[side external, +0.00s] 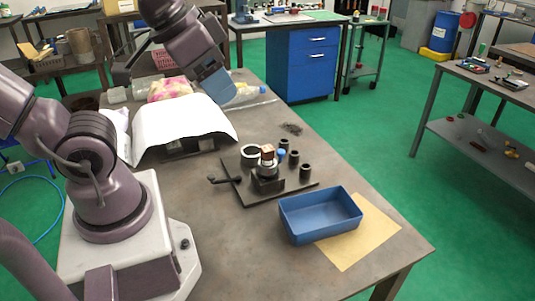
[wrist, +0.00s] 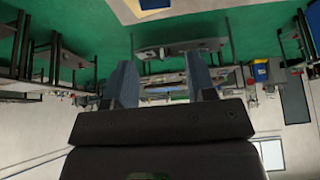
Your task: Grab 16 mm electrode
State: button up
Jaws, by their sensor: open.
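A copper-coloured block (side external: 267,152), which looks like an electrode, sits on top of a grey and black chuck (side external: 267,176) on a dark base plate (side external: 240,190). Several dark cylindrical holders (side external: 305,171) stand on the plate, and a small blue piece (side external: 281,154) shows near one of them. I cannot read sizes, so I cannot tell which piece is 16 mm. My gripper (side external: 218,84) is high above the far part of the table, well away from the plate. In the wrist view its two blue-grey fingers (wrist: 163,80) are apart with nothing between them.
A blue bin (side external: 318,222) stands partly on a yellow sheet (side external: 360,230) at the near right. A draped white sheet (side external: 190,122) lies left of the plate, with a pink-yellow cloth (side external: 169,89) behind it. A handle (side external: 222,180) sticks out left from the plate.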

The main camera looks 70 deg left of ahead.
jog(key=shift+o, duration=0.4)
jog(key=m+g+y, duration=0.6)
jog(key=m+y, duration=1.2)
send_near(265, 147)
jog(key=a, duration=0.5)
jog(key=shift+s+a+f, duration=0.1)
jog(key=shift+s+f, duration=0.05)
jog(key=shift+f, duration=0.15)
jog(key=shift+w+a, duration=0.1)
jog(key=shift+a, duration=1.4)
jog(key=shift+w+a, duration=0.15)
jog(key=shift+a, duration=1.35)
